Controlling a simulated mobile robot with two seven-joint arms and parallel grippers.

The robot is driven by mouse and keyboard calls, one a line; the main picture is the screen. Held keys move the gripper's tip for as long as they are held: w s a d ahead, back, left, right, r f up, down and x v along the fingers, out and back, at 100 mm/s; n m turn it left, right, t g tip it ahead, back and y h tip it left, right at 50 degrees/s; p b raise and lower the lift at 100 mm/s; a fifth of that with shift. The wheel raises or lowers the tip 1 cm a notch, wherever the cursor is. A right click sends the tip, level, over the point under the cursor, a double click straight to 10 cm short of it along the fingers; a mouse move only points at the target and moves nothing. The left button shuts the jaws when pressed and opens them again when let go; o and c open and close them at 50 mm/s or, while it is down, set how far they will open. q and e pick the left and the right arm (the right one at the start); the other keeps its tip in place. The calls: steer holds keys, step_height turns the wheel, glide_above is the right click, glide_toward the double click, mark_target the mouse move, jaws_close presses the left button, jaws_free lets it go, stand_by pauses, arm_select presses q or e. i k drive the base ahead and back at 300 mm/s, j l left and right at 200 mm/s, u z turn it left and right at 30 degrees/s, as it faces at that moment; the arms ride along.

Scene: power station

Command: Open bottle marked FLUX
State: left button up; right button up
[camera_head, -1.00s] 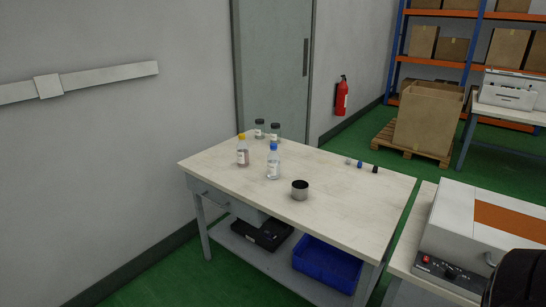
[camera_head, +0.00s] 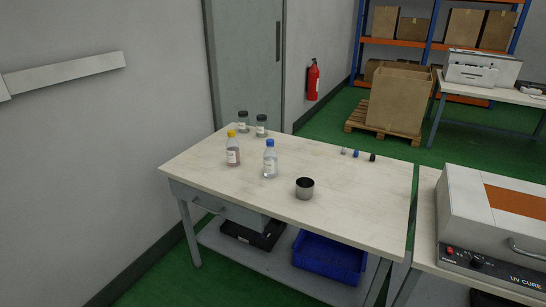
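Several capped bottles stand upright on the light-topped workbench (camera_head: 330,218). Two dark-capped bottles, one on the left (camera_head: 243,123) and one on the right (camera_head: 262,128), stand at the back corner. The label writing is too small to read, so I cannot tell which one says FLUX. Neither of my grippers is in view.
A metal cup (camera_head: 305,189) stands near the bench's front edge. Three small caps or plugs, including a blue one (camera_head: 356,154), lie at the back right. A UV CURE box (camera_head: 490,230) sits on the adjoining table. The bench's right half is mostly clear. A drawer handle (camera_head: 208,209) is below.

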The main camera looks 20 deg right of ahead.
mark_target(233, 152)
steer(key=i+j+z, duration=0.2)
steer(key=j+z, duration=0.2)
steer(key=i+j+z, duration=0.15)
steer(key=j+z, duration=0.2)
steer(key=i+j+z, duration=0.1)
steer(key=j+z, duration=0.15)
steer(key=j, duration=0.25)
steer(key=j+z, duration=0.25)
steer(key=j, duration=0.25)
